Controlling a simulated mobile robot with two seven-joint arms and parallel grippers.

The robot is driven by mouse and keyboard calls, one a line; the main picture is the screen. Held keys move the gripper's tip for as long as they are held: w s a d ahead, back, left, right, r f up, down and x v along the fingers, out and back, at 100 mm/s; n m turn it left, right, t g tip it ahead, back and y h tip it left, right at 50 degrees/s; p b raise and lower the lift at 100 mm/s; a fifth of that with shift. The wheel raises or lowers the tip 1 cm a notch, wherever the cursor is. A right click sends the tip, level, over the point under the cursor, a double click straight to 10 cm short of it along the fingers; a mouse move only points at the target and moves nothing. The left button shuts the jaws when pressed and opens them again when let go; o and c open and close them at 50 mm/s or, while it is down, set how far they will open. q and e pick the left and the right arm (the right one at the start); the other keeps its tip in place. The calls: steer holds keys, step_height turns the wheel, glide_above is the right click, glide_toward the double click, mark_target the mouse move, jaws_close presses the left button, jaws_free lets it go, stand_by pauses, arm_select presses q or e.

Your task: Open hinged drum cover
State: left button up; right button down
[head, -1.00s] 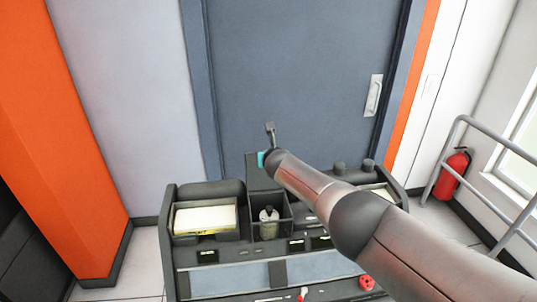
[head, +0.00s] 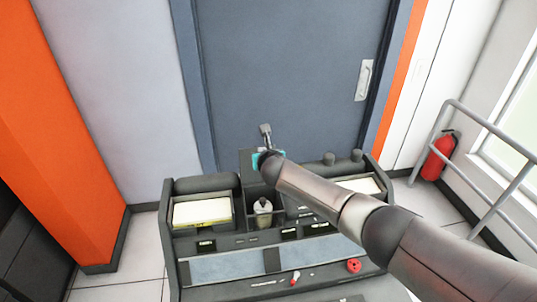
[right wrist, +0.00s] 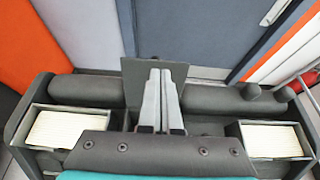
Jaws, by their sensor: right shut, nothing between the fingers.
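A flat dark panel (head: 247,163) stands upright at the back middle of the black punch-card machine (head: 262,266). It may be the drum cover; the frames do not settle this. The panel also shows in the right wrist view (right wrist: 134,80), between two dark horizontal rolls. My right gripper (head: 265,129) is shut and empty. In the right wrist view its two grey fingers (right wrist: 161,78) lie together in front of the panel, hiding part of it. I cannot tell whether they touch it. My left gripper is in neither view.
Card trays stand at the machine's left (head: 202,213) and right (head: 362,184). A red knob (head: 354,266) is at the front right. A dark door (head: 290,70) is behind; a railing (head: 487,118) and red extinguisher (head: 438,157) stand right.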

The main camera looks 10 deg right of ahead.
steer(key=v, duration=0.9)
steer(key=shift+s, duration=0.45)
